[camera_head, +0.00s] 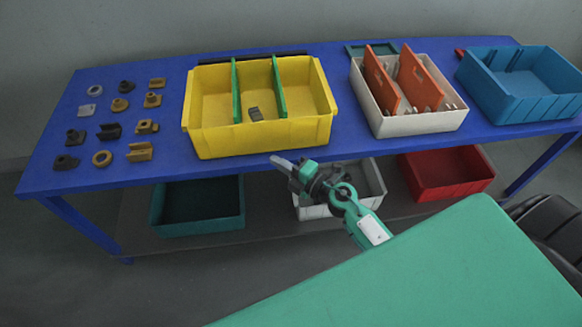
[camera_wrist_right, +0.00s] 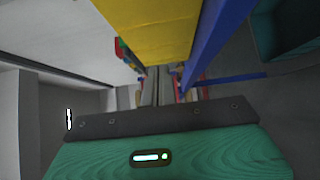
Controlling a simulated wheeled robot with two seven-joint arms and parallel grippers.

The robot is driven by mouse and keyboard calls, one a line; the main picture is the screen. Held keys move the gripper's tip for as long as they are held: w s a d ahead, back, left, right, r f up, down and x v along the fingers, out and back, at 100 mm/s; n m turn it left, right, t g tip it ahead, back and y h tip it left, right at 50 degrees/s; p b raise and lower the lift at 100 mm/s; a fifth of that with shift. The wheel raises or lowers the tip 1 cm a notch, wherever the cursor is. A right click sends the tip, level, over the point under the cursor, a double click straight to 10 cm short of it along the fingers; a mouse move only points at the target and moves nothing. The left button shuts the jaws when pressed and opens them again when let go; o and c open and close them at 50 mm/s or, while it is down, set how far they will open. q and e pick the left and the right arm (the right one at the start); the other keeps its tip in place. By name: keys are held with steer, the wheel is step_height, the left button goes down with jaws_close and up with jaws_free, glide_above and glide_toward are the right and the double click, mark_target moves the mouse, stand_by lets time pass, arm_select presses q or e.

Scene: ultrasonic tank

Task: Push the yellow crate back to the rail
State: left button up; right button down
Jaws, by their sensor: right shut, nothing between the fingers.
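The yellow crate (camera_head: 215,141) stands upright on the blue table, with two green dividers and a small dark part in its middle compartment. A dark rail (camera_head: 222,58) runs just behind its back wall; I cannot tell the gap between them. My right gripper (camera_head: 278,162) is shut and empty in front of the crate's front wall, near the table's front edge, and looks apart from the crate. In the right wrist view the crate's yellow wall (camera_wrist_right: 150,30) fills the top, beyond the shut fingers (camera_wrist_right: 158,75). My left gripper is not in view.
Several small dark, grey and tan parts (camera_head: 110,131) lie left of the crate on the blue table (camera_head: 190,168). A white crate (camera_head: 420,124) with orange dividers and a blue crate (camera_head: 540,107) stand to the right. Green, white and red bins (camera_head: 447,188) sit on the lower shelf.

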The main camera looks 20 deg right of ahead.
mark_target(256, 139)
steer(key=w, duration=0.4)
steer(key=w+a, duration=0.1)
steer(key=w, duration=0.1)
steer(key=shift+w, duration=0.2)
steer(key=shift+w+d, duration=0.1)
steer(key=shift+w, duration=0.15)
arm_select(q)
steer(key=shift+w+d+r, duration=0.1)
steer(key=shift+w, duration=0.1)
arm_select(e)
steer(key=shift+w, duration=0.2)
